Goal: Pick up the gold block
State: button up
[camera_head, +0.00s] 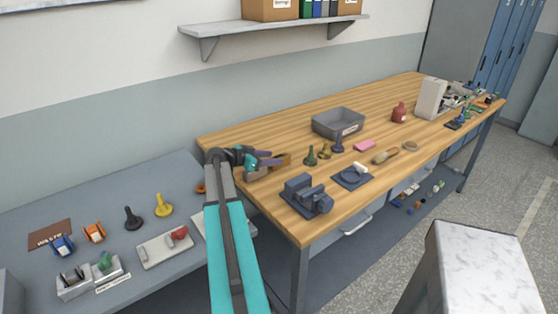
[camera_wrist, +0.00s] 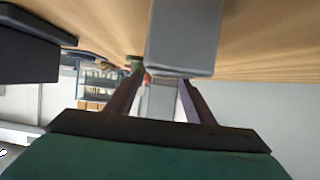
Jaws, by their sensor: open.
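My gripper (camera_head: 271,158) is at the near left end of the wooden bench, low over its top, with its purple fingers pointing right. The fingers are apart in the wrist view (camera_wrist: 160,84). A small brownish-gold piece (camera_head: 283,160) shows right beside the fingertips in the head view; it looks like the gold block, but the fingers partly cover it and I cannot tell if they touch it. In the wrist view no gold block is clear; a large grey block (camera_wrist: 184,38) fills the top centre, close to the fingers.
A dark blue vise (camera_head: 306,194) stands nearer the bench's front edge. Green (camera_head: 310,156) and olive (camera_head: 325,151) pawn-like pieces stand to the right, before a grey tray (camera_head: 339,123). A lower grey table (camera_head: 100,200) adjoins at left.

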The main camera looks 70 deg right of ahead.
aim_at(285, 156)
jog(key=shift+x, duration=1.15)
grip_shut()
jog(key=shift+w, duration=0.1)
dwell(0.7)
jog(key=shift+r, duration=0.15)
